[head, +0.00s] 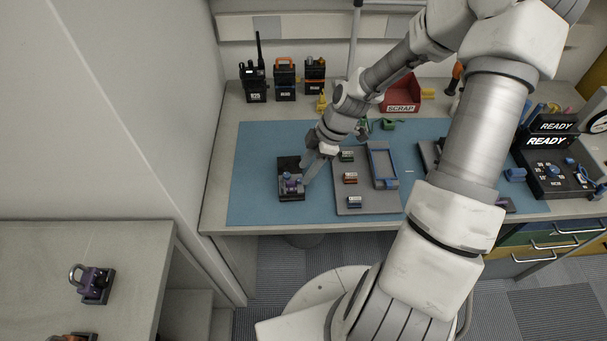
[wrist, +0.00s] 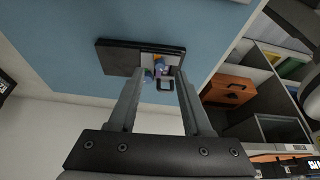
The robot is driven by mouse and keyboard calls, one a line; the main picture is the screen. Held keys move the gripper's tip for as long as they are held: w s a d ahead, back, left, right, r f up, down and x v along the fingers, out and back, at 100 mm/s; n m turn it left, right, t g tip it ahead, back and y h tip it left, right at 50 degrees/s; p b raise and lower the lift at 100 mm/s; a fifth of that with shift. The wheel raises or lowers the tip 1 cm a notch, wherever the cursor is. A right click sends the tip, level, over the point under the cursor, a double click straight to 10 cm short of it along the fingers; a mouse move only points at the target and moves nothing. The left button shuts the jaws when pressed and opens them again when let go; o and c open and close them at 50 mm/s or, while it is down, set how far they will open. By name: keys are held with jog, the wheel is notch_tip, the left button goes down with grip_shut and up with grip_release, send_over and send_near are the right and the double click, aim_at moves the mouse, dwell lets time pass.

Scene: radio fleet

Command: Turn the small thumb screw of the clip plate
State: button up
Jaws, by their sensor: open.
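A dark block (head: 290,163) lies near the left of the blue mat, with small purple and blue parts (head: 290,184) on it. In the wrist view the dark block (wrist: 115,58) carries a purple part (wrist: 163,69) and a blue knob-like part (wrist: 148,76) at one end. I cannot tell for certain which of these is the thumb screw of the clip plate. My gripper (head: 302,183) is over that end of the block. In the wrist view my gripper (wrist: 160,74) is open, its fingers on either side of the small parts; contact cannot be told.
A grey tray (head: 360,206) with small labelled pieces lies right of the block. Several radios (head: 285,80) stand behind the mat, near a red SCRAP bin (head: 402,94). A READY display unit (head: 552,142) stands right. A purple padlock-like item (head: 94,286) sits on the left counter.

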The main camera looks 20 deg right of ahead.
jog(key=shift+x, duration=1.3)
grip_shut()
